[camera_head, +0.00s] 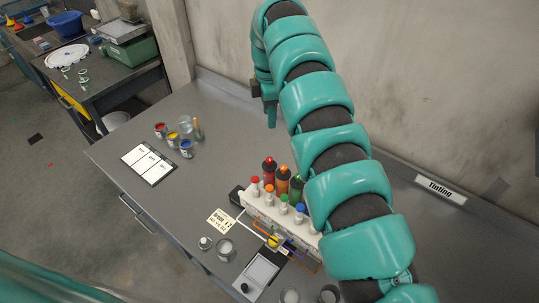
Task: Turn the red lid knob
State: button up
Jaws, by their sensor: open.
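Several white dispensers with coloured knobs stand in a row on a white rack (262,207). The one at the left end has a red lid knob (254,179); orange, green and blue ones follow to the right. Behind them is a taller dark bottle with a red top (269,163), beside orange and green ones. My gripper (270,115) hangs from the arm's far end, above the back of the table, up from the rack and apart from it. It is open and empty, seen nearly edge-on. My arm hides the rack's right side.
Jars (225,250) and a scale (262,272) are in front of the rack. The wall (400,90) rises behind.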

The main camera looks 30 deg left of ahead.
jog(key=n, duration=0.4)
jog(key=b, duration=0.6)
send_near(269, 158)
jog(key=shift+s+d+f+p, duration=0.1)
jog(key=shift+f+p, duration=0.9)
jog(key=shift+f, duration=1.25)
jog(key=shift+d+f+p, duration=0.1)
jog(key=shift+f+p, duration=0.85)
jog(key=shift+f, duration=1.25)
jog(key=shift+c, duration=0.4)
grip_shut()
jog(key=shift+a+f+m+b, duration=0.15)
jog(key=shift+m+b, duration=0.25)
jog(key=shift+b, duration=0.55)
